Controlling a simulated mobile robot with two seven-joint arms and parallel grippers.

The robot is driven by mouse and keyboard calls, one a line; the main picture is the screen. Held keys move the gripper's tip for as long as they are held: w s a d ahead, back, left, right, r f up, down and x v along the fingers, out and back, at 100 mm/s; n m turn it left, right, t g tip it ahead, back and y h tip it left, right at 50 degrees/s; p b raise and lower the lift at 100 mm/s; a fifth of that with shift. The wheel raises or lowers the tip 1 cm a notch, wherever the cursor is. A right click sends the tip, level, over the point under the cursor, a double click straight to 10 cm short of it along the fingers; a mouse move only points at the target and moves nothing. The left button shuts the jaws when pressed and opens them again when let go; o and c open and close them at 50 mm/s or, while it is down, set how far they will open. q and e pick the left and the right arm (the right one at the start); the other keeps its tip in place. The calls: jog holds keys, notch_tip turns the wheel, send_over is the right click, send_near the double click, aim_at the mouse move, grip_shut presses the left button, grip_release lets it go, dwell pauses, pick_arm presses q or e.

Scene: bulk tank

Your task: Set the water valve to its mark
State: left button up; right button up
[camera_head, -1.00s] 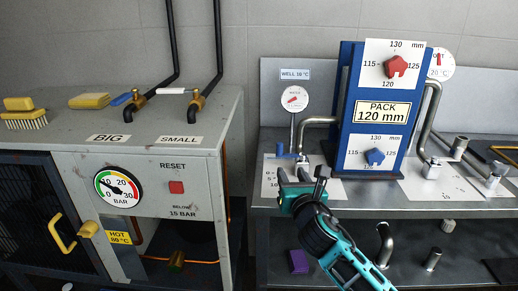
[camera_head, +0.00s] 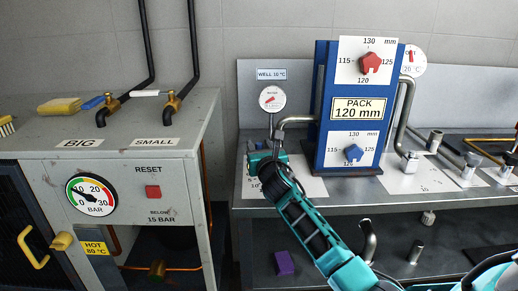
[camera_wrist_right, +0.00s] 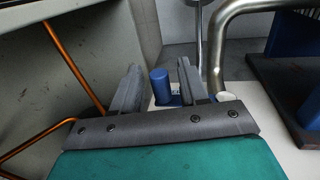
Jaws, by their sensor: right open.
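The water valve shows in the right wrist view as an upright blue cylindrical handle (camera_wrist_right: 160,86) with a blue part at its foot. It stands between the two dark fingers of my right gripper (camera_wrist_right: 157,88), which is open around it without visibly closing on it. In the head view my right gripper (camera_head: 265,155) is over the valve's place at the left end of the bench and hides most of it. A white scale card (camera_head: 251,189) lies under it, mostly covered, so I cannot read the mark or the valve's setting. My left gripper is out of view.
A bent steel pipe (camera_head: 297,120) and a blue PACK 120 mm stand (camera_head: 322,102) rise just right of the gripper. A round dial (camera_head: 272,98) is behind it. The grey cabinet (camera_head: 213,135) stands to the left, across a narrow gap. A purple block (camera_head: 284,263) lies on the lower shelf.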

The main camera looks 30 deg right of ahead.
jog(key=shift+w+d, duration=0.1)
jog(key=shift+w, duration=0.25)
grip_shut()
dwell(0.5)
